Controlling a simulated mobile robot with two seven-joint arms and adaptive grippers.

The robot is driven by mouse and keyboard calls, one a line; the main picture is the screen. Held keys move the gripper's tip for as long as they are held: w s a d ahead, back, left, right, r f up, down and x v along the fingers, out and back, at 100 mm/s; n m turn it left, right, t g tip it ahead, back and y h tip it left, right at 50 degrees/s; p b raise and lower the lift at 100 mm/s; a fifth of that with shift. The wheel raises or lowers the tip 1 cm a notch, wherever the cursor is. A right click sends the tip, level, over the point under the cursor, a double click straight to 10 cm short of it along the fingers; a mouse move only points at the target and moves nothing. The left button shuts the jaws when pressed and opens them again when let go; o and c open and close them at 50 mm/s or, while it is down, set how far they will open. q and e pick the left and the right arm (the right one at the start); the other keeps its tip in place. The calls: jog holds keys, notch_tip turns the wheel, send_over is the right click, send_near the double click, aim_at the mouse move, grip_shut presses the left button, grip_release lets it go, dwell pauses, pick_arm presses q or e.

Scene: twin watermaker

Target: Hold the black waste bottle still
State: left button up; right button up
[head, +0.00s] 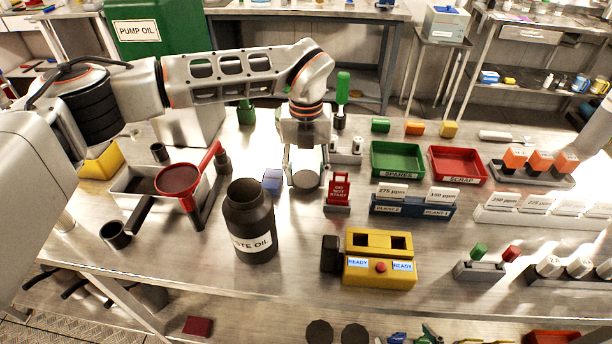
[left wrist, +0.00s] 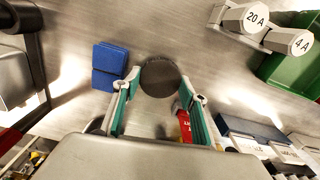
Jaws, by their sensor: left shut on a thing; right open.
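The black waste bottle (head: 250,215), labelled waste oil, stands upright on the metal bench, left of the middle in the head view. No gripper touches it. My left gripper (head: 305,180) is behind and to the right of it, pointing down. I cannot tell what that piece is. My right gripper is not in view.
A red funnel (head: 178,179) on a stand and a small black cup (head: 115,235) are left of the bottle. A blue block (head: 272,181) lies behind it. A yellow box (head: 380,270) stands to its right, with a red sign (head: 338,190) behind. The bench in front of the bottle is clear.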

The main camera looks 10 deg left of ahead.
aim_at(306, 179)
pick_arm(q)
jog(key=shift+f, duration=0.4)
jog(key=shift+f, duration=0.15)
jog(key=o, duration=0.9)
jog(key=shift+o, duration=0.2)
notch_tip(306, 179, up, 12)
